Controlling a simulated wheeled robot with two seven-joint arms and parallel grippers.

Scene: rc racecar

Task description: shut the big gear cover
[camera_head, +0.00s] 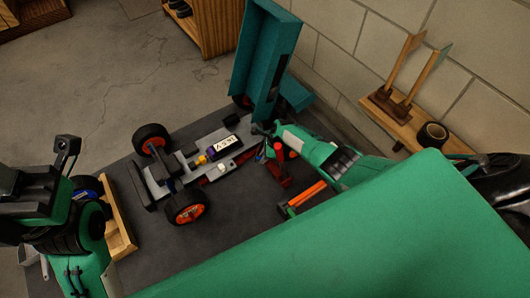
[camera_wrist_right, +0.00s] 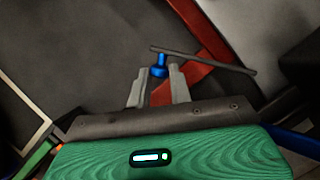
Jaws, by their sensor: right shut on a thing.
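The racecar (camera_head: 205,150) stands on a dark mat, with orange-rimmed wheels and a labelled battery. I cannot pick out the big gear cover for certain. My right gripper (camera_head: 265,138) is at the car's right end, beside the tall teal panel. In the right wrist view, its fingers (camera_wrist_right: 159,78) are shut on a small blue peg (camera_wrist_right: 160,64). A thin dark rod (camera_wrist_right: 205,58) crosses by the peg's top, above a red bar (camera_wrist_right: 205,45). My left arm (camera_head: 60,210) is at the left edge; its fingertips are not clear.
A tall teal panel (camera_head: 262,60) stands upright behind the car's right end. A wooden tray (camera_head: 120,222) lies left of the car. An orange-handled tool (camera_head: 305,195) lies in front of my right arm. A wooden shelf (camera_head: 400,125) with a tape roll (camera_head: 432,135) runs along the wall.

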